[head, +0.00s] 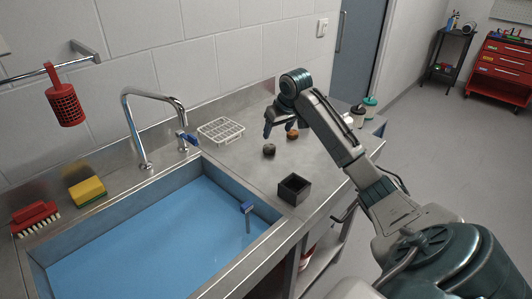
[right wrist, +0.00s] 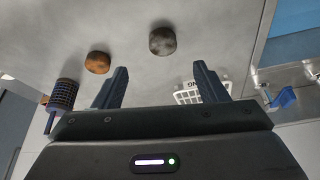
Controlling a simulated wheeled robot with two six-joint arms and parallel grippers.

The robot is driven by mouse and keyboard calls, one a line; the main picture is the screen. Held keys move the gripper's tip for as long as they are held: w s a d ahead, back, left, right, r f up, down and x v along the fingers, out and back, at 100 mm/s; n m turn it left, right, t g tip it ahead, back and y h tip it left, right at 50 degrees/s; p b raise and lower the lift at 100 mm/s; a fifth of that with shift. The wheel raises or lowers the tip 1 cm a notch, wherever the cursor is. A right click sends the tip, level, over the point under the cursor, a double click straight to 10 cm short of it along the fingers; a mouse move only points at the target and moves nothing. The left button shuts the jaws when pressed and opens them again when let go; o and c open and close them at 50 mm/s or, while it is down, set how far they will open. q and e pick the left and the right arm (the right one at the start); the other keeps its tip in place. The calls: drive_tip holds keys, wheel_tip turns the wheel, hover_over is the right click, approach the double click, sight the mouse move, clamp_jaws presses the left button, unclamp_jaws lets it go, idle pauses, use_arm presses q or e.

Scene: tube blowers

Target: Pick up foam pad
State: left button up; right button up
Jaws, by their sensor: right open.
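Two small round pads lie on the steel counter: a dark grey one (head: 269,150) and an orange-brown one (head: 292,134). I cannot tell for sure which is the foam pad. In the right wrist view the grey pad (right wrist: 162,41) lies ahead of the fingertips, roughly centred between them, and the orange-brown pad (right wrist: 97,62) lies left of it, just beyond the left finger. My right gripper (head: 279,130) is open and empty above the counter near both pads; its parted fingers also show in the right wrist view (right wrist: 161,72). My left gripper is not in view.
A black open box (head: 293,188) stands near the counter's front edge. A white wire rack (head: 220,131) lies by the wall. The blue sink (head: 150,245) with its tap (head: 140,130) is left. A yellow sponge (head: 87,191) and red brush (head: 35,217) are on its far-left rim.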

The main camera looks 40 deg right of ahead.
sight(270, 147)
drive_tip(key=x, duration=0.4)
drive_tip(key=shift+s+p, duration=0.15)
drive_tip(key=shift+p, duration=0.2)
drive_tip(key=x, duration=0.1)
drive_tip(key=p+x, duration=0.1)
drive_tip(key=x, duration=0.3)
drive_tip(key=shift+a+p, duration=0.25)
drive_tip(key=shift+p, duration=0.05)
drive_tip(key=shift+w+f, duration=0.2)
drive_tip(key=shift+f, duration=0.05)
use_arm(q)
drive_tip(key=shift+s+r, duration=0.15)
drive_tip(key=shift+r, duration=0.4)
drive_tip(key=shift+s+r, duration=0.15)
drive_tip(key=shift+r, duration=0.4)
use_arm(e)
drive_tip(key=c, duration=1.1)
